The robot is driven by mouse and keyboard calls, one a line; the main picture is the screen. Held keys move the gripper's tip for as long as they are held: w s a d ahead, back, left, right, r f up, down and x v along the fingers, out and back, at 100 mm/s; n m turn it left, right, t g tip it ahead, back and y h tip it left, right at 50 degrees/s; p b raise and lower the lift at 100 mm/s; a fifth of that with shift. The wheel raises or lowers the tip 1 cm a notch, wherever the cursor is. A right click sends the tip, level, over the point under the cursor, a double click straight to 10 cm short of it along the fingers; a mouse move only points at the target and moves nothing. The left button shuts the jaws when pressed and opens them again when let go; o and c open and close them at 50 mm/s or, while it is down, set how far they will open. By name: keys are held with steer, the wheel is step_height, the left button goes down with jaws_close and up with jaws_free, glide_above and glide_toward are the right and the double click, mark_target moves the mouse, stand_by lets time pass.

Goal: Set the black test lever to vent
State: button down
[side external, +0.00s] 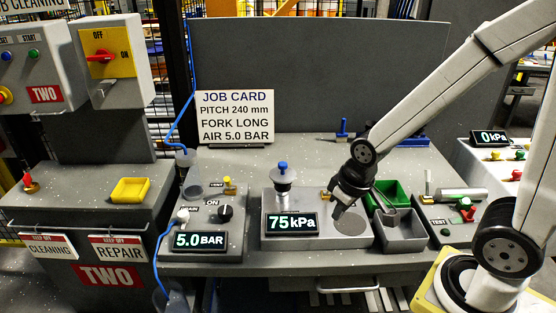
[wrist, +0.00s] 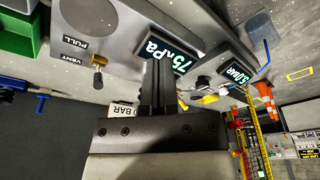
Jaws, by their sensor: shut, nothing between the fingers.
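The test block (side external: 368,228) is a grey box with a round dark disc on top and a display (side external: 291,224) reading 75 kPa. The wrist view shows PULL and VENT labels (wrist: 74,50) on it beside a small brass valve (wrist: 98,62). A short dark lever (wrist: 97,80) seems to stick out from the valve. Which label it points at is unclear. In the side view the brass part (side external: 325,195) shows just left of my gripper, and the lever is hidden or too small. My gripper (side external: 338,212) is shut and empty, low over the block, apart from the valve in the wrist view.
A blue-knobbed fitting (side external: 283,175) stands on the block's left. Green and grey bins (side external: 402,232) are close on its right. A 5.0 BAR regulator box (side external: 208,235) is at left. The job card (side external: 235,117) stands behind. The bench behind the block is mostly clear.

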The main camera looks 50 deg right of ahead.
steer(key=s+d+f+n+g+h, duration=0.1)
steer(key=s+f+n+g+h, duration=0.15)
steer(key=n, duration=0.35)
steer(key=s+f+n+g+h, duration=0.1)
steer(key=s+f+n+h, duration=0.1)
steer(key=s+n+h, duration=0.3)
steer(key=w+a+r+n+t+h, duration=0.2)
steer(key=w+n+t, duration=0.6)
steer(key=n, duration=0.5)
steer(key=shift+a+t+h, duration=0.15)
steer(key=shift+t+h, duration=0.3)
steer(key=shift+h, duration=0.1)
